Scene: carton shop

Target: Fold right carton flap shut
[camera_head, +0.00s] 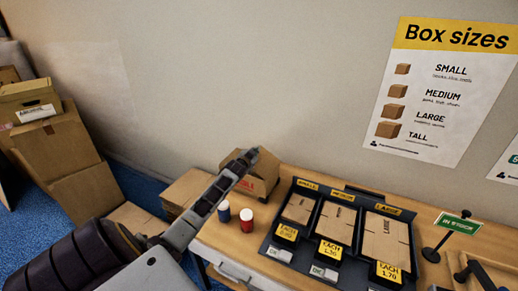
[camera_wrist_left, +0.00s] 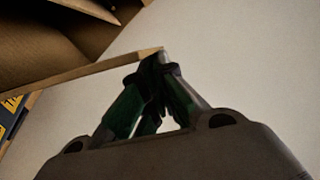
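An open brown carton (camera_head: 264,187) stands at the back left of the wooden table, partly hidden by my left arm. In the left wrist view, a carton flap (camera_wrist_left: 85,76) reaches across from the left, and its far corner meets my fingertips. The dark carton interior (camera_wrist_left: 35,40) shows above it. My left gripper (camera_head: 249,154) is over the carton's upper edge. In the left wrist view its green-padded fingers (camera_wrist_left: 158,62) come together at the tips. I see no clear grip on the flap, which seems only to touch or pass behind them.
A black size rack (camera_head: 268,243) with flat cartons is to the right, then an in-stock sign (camera_head: 459,224). Stacked boxes (camera_head: 60,150) stand left, and the wall is close behind.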

